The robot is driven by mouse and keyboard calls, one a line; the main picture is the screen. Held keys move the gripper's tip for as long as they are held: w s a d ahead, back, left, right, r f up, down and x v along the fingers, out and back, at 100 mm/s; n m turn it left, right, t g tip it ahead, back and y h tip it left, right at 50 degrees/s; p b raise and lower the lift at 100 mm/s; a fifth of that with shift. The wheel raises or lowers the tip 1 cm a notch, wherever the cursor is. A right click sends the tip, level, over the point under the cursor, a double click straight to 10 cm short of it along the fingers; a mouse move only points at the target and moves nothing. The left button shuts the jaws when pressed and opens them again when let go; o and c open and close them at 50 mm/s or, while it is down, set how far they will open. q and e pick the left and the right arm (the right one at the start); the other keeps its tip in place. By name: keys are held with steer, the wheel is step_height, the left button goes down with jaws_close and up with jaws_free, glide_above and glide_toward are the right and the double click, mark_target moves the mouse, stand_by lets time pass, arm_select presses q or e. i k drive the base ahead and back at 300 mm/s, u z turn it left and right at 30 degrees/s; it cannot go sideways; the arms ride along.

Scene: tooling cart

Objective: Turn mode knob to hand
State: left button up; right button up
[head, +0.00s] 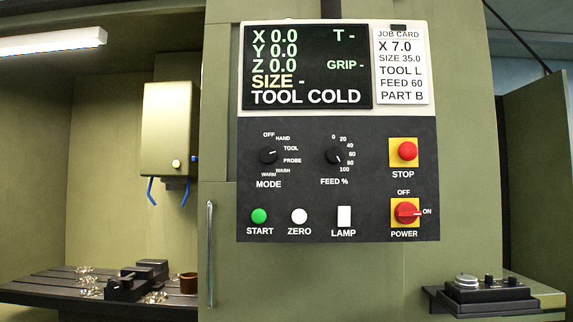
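The mode knob (267,156) is a small round black knob on the dark control panel (375,225), above the word MODE. Its labels run clockwise around it: OFF, HAND, TOOL, PROBE, WASH, WARM. Its white mark points right and slightly up, toward TOOL. The HAND label (283,138) is at its upper right, between OFF and TOOL. Neither of my grippers is in view, and nothing touches the knob.
Beside it is the feed knob (334,156); below are the green START button (259,216), white ZERO button (299,216) and LAMP switch (344,216). The red STOP button (407,151) and POWER switch (405,213) are right. A door handle (210,255) stands lower left.

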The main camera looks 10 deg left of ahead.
mark_target(267, 155)
steer(key=i, duration=0.4)
steer(key=u, duration=2.3)
steer(key=i, duration=1.45)
steer(key=z, duration=3.2)
